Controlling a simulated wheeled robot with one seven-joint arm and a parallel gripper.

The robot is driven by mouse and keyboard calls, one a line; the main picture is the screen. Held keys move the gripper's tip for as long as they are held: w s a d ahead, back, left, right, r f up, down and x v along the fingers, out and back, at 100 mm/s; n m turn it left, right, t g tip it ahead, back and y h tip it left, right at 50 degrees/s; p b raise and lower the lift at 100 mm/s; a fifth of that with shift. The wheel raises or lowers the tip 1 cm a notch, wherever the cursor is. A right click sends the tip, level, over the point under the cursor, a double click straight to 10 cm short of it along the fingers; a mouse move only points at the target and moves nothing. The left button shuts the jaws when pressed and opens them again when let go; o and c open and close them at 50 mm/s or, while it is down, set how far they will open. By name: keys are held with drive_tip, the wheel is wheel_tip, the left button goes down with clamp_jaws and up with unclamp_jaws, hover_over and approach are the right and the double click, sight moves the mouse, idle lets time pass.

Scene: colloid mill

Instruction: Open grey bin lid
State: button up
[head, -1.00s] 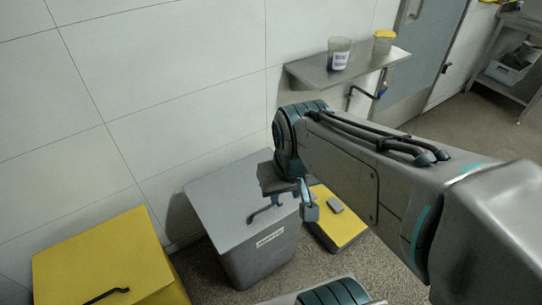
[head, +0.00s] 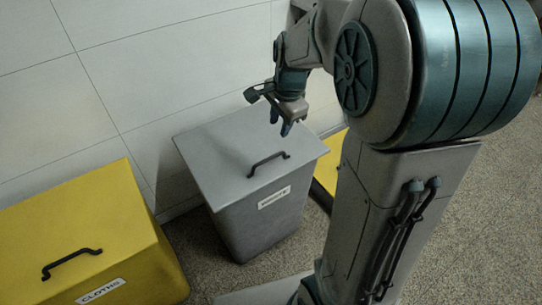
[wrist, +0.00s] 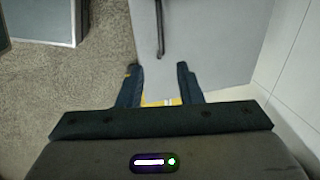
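The grey bin (head: 262,220) stands against the wall in the middle of the head view, with a white label on its front. Its flat grey lid (head: 225,150) lies shut on top. The black bar handle (head: 268,163) is near the lid's front edge. My gripper (head: 281,121) is above the lid's right rear part, apart from the handle, with fingers pointing down. In the wrist view my gripper (wrist: 160,82) is open and empty. The lid (wrist: 210,40) and part of the handle (wrist: 160,30) show beyond the fingertips.
A yellow bin (head: 90,225) with a black handle and a "CLOTHS" label stands to the left. A yellow object (head: 328,172) is partly hidden right of the grey bin. The white tiled wall (head: 150,60) is close behind. Speckled floor (head: 445,210) is free at right.

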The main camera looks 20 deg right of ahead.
sight(273, 156)
drive_tip(key=w+f+b, duration=0.1)
drive_tip(key=f, duration=0.3)
drive_tip(key=f+b, duration=0.1)
drive_tip(key=f, duration=0.4)
drive_tip(key=w+f+b, duration=0.1)
drive_tip(key=f+b, duration=0.1)
drive_tip(key=f, duration=0.2)
drive_tip(key=shift+w+a+f, duration=0.35)
drive_tip(key=shift+a, duration=0.05)
clamp_jaws()
